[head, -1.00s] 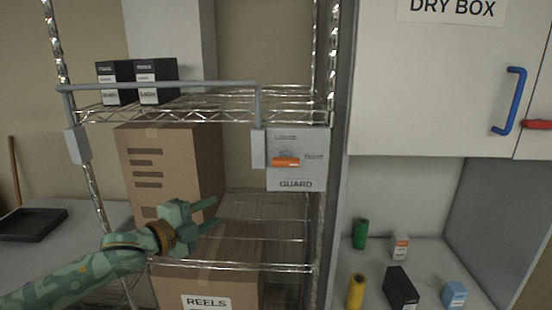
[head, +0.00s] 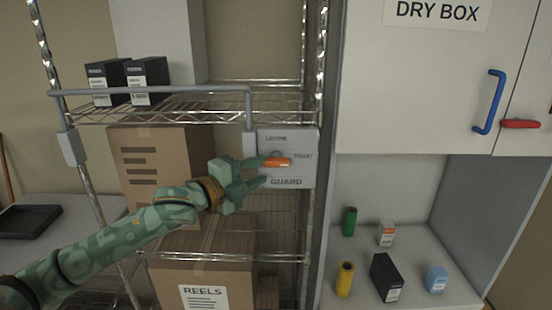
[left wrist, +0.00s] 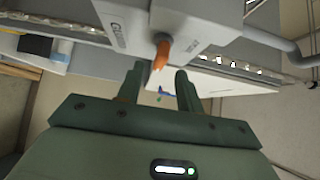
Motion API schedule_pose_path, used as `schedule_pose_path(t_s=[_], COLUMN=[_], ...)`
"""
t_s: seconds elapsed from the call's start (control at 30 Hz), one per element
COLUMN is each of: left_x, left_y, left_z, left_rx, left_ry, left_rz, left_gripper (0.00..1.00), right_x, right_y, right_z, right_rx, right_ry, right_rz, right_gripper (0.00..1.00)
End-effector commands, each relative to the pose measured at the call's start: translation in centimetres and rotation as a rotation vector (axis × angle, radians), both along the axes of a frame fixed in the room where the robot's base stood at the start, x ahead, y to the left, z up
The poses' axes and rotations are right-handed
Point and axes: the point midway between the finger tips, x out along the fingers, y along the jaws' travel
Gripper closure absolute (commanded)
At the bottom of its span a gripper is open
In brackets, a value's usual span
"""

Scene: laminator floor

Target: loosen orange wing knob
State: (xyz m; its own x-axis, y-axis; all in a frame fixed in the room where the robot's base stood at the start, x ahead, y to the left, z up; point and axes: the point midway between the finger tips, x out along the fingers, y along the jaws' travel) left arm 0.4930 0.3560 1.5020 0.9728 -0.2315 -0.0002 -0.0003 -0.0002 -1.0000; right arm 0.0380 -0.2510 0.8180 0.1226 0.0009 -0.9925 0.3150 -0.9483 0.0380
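The orange wing knob (head: 278,162) sits on the grey guard plate (head: 301,144), its wing lying level and pointing right, toward the word "TIGHT". "LOOSE" is printed above it. My left gripper (head: 264,171) is just in front of the plate, its fingers apart and pointing at the knob. In the left wrist view the knob (left wrist: 162,54) shows beyond the fingertips (left wrist: 160,72), roughly between them in the picture. I see no grip on it; whether a finger touches it I cannot tell. My right gripper is not in view.
A grey guard bar (head: 150,92) crosses the wire shelf front beside the plate. Black boxes (head: 147,80) stand on the shelf. Cardboard boxes (head: 150,155) are behind my arm. The dry box cabinet (head: 400,80) stands at right.

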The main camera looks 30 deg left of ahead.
Motion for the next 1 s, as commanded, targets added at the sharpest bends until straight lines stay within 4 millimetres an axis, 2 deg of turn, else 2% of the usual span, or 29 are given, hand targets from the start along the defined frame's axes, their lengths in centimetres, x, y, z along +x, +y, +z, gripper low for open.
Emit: schedule_pose_path(t_s=[0.03, 0.3, 0.47, 0.73, 0.87, 1.0], left_x=[0.9, 5.1, 6.1, 6.2, 6.2, 6.2], left_y=[-0.3, -1.3, -1.6, -1.6, -1.6, -1.6], left_z=[0.6, 0.4, 0.2, 0.1, 0.1, 0.0], left_rx=[-0.003, -0.004, 0.001, 0.001, 0.001, 0.001], left_ry=[-0.004, -0.002, -0.002, -0.001, -0.001, 0.000], left_rz=[-0.001, -0.001, -0.002, -0.002, -0.002, -0.002], left_gripper=[0.64, 0.64, 0.64, 0.64, 1.00, 1.00], right_x=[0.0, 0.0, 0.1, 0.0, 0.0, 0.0], right_y=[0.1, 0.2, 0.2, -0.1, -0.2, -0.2], right_z=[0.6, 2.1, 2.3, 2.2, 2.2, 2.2], right_rx=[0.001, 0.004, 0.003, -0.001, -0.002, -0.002], right_ry=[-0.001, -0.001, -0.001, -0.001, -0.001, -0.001], right_rz=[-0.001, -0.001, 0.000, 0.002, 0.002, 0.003], right_gripper=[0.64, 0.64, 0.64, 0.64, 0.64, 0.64])
